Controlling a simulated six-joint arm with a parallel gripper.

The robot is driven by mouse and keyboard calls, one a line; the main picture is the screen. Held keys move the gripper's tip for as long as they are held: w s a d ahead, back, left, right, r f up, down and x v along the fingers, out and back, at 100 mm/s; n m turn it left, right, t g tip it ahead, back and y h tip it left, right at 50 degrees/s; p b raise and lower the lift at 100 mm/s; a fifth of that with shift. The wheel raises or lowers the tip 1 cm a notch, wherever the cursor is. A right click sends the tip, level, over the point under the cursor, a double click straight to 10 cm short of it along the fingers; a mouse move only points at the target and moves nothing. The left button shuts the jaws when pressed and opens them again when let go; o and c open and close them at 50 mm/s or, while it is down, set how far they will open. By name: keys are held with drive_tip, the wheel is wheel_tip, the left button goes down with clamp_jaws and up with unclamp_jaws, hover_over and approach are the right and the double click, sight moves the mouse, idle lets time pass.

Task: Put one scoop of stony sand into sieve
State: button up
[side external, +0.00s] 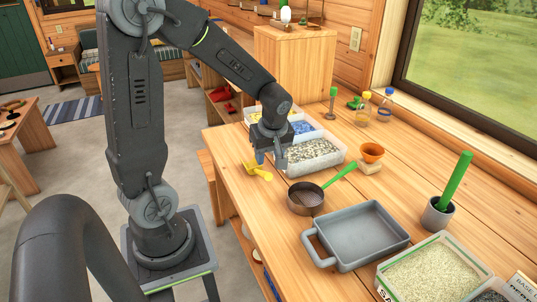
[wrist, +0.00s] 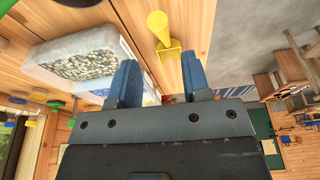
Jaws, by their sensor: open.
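A yellow scoop (side external: 262,174) lies on the table near its left edge. A clear tray of grey-white stony sand (side external: 318,164) stands right of my gripper, and the tray's contents also show in the wrist view (wrist: 84,58). The sieve, a round dark pan with a green handle (side external: 305,200), sits on the table in front of the tray.
A grey handled pan (side external: 390,245) and a bin of pale sand (side external: 377,270) stand nearer the camera. A grey cup (side external: 438,217) holds a green-handled tool. An orange funnel (side external: 372,151) sits on a block. Blue-filled and yellow-filled trays stand behind the stony sand; bottles line the window.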

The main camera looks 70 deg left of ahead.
sight(266, 172)
drive_tip(key=shift+a+f, duration=0.2)
drive_tip(key=shift+f, duration=0.15)
drive_tip(key=x, duration=0.8)
drive_tip(key=shift+s, duration=0.1)
drive_tip(key=shift+r, duration=0.25)
drive_tip(key=shift+c, duration=0.7)
clamp_jaws()
drive_tip(key=shift+a+v, duration=0.25)
drive_tip(key=shift+v, duration=0.75)
drive_tip(key=shift+a+v, duration=0.2)
drive_tip(key=shift+v, duration=0.75)
drive_tip(key=shift+a+v, duration=0.25)
drive_tip(key=shift+v, duration=0.75)
drive_tip(key=shift+r, duration=0.15)
